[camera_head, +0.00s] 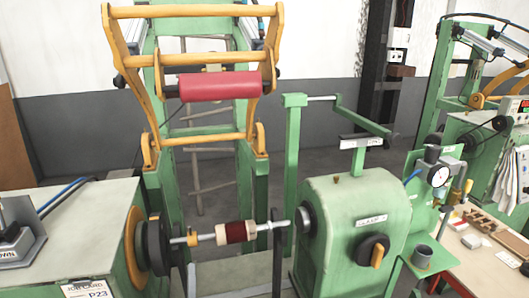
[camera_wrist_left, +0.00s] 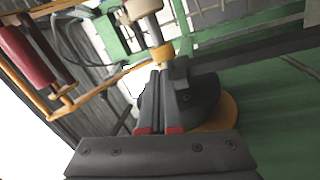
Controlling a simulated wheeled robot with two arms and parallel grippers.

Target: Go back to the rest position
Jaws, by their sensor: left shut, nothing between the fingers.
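My left gripper (camera_wrist_left: 159,78) shows in the left wrist view, its two dark fingers with red parts at their base closed together and empty. Beyond the fingertips are the black chuck (camera_wrist_left: 198,98) and the orange collar (camera_wrist_left: 162,53) of the winding machine; I cannot tell the exact gap. In the head view I cannot clearly pick out the left fingers. There a coil with a dark red winding (camera_head: 236,232) sits on the horizontal shaft between the black chuck (camera_head: 155,245) and the green tailstock (camera_head: 345,225). My right gripper is not in view.
A red roller (camera_head: 217,86) hangs in a yellow frame above the shaft. A grey-topped machine cabinet (camera_head: 90,208) stands at left. A green post (camera_head: 293,150) rises behind the tailstock. A bench with small parts (camera_head: 480,265) is at right. The floor behind is partly open.

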